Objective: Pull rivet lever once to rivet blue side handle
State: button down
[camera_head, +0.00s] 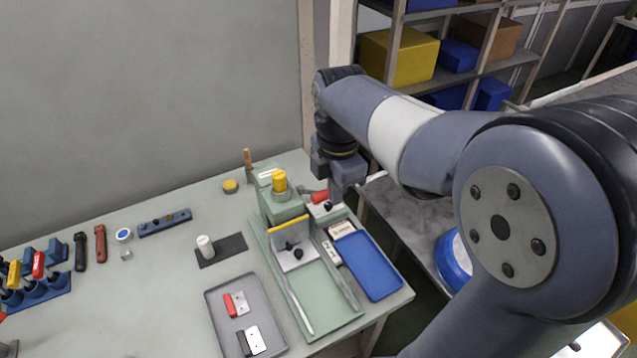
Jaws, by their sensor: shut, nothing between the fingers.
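The green rivet press (283,207) stands at the back right of the bench, with a yellow cap (279,181) on top. An upright brown stick (248,160), possibly its lever, rises at its back left. My gripper (337,195) is shut and empty, pointing down at the right of the press. It is close to a red part (320,197) on a small fixture; I cannot tell whether they touch. I cannot make out a blue side handle. A blue round pan (454,261) is partly hidden behind my arm.
A blue tray (368,265) lies at the bench's right edge, beside a green slide with metal rails. Tools stand at the left. The pan is on a grey conveyor (405,212). Shelves with boxes stand behind.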

notch_tip(320, 180, up, 7)
jog(key=p, duration=0.4)
jog(key=shift+s+d+r, duration=0.15)
jog(key=shift+s, duration=0.2)
notch_tip(320, 180, down, 10)
jog(key=b, duration=0.7)
jog(key=shift+w+a, duration=0.2)
jog(key=shift+w, duration=0.25)
jog(key=shift+r, duration=0.1)
